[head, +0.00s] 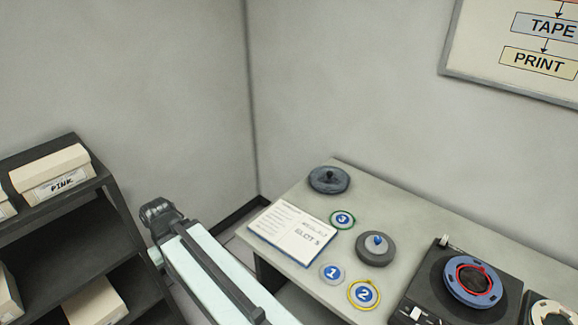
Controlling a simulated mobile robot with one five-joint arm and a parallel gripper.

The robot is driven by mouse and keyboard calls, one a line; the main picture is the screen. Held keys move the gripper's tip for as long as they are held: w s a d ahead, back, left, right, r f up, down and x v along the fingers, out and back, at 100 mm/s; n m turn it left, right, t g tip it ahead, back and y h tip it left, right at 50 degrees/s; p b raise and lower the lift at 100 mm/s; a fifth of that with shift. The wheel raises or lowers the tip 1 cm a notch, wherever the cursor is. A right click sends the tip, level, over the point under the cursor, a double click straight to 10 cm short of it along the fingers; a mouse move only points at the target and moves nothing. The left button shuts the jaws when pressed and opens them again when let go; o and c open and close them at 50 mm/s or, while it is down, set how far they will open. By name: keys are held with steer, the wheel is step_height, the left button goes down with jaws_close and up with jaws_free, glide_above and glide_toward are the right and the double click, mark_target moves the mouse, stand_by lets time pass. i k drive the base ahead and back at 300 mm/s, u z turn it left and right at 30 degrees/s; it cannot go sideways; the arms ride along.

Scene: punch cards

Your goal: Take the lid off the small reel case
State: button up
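A small round grey case (376,249) stands on the table, right of the middle of the head view. A blue knob (377,239) shows on its top, and the top looks closed, though the seam of a lid is too small to make out. A wider, flat, dark blue-grey round case or lid (329,181) with a black knob lies at the table's back left corner. My arm reaches up from the bottom, left of the table, and ends in a dark joint. No gripper fingers show. Nothing of mine touches the small case.
On the table (393,205) lie a printed card (291,234) and round tags marked 3 (343,219), 1 (332,273) and 2 (364,293). A dark tape machine (425,290) with a blue reel (474,277) stands at right. A shelf with boxes (52,176) is at left.

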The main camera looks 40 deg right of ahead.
mark_target(331, 179)
steer(key=i, duration=1.1)
steer(key=z, duration=0.45)
